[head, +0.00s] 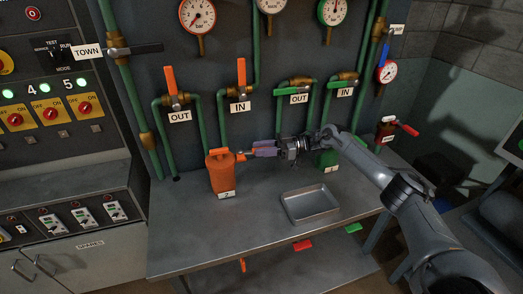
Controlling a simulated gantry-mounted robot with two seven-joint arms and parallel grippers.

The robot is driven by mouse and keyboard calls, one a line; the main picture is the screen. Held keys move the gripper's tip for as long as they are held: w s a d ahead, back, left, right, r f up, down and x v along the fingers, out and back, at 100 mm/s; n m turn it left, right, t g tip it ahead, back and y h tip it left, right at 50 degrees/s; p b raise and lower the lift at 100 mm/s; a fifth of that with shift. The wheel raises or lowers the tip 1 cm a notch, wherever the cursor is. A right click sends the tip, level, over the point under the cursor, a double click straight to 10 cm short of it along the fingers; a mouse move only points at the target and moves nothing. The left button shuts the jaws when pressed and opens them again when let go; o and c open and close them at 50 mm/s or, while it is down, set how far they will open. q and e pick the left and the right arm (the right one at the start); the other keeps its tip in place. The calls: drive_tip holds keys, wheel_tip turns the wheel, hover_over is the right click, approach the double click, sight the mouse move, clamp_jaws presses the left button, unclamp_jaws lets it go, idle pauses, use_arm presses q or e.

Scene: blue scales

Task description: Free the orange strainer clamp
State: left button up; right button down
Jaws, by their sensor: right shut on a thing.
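The orange strainer (224,178) stands upright on the metal bench, with a numbered white tag at its foot. Its orange clamp (241,156) sticks out at the upper right of the body. My right gripper (252,152) reaches in from the right and is shut on the clamp, its fingers pointing left. The fingers partly cover the clamp, so I cannot tell whether it is still fastened. My left gripper is not in view.
An empty metal tray (310,205) lies on the bench (185,235). A green strainer (327,160) stands behind my right arm. Orange-handled valves (172,85) and green pipes rise behind the orange strainer. The bench's front left is clear.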

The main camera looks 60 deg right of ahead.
drive_tip(key=c, duration=0.9)
unclamp_jaws()
drive_tip(key=shift+f, duration=0.1)
wheel_tip(320, 180, up, 4)
drive_tip(key=shift+p, duration=0.8)
drive_tip(key=shift+s+d+r+p, duration=0.45)
drive_tip(key=shift+s+r+p, duration=0.55)
drive_tip(key=shift+s, duration=0.9)
drive_tip(key=shift+s+d+r+p, duration=0.4)
drive_tip(key=shift+s+r+p, duration=0.3)
drive_tip(key=shift+s+r, duration=0.9)
drive_tip(key=shift+s+d+r+p, duration=0.45)
drive_tip(key=shift+s+r+p, duration=0.45)
drive_tip(key=shift+s, duration=1.25)
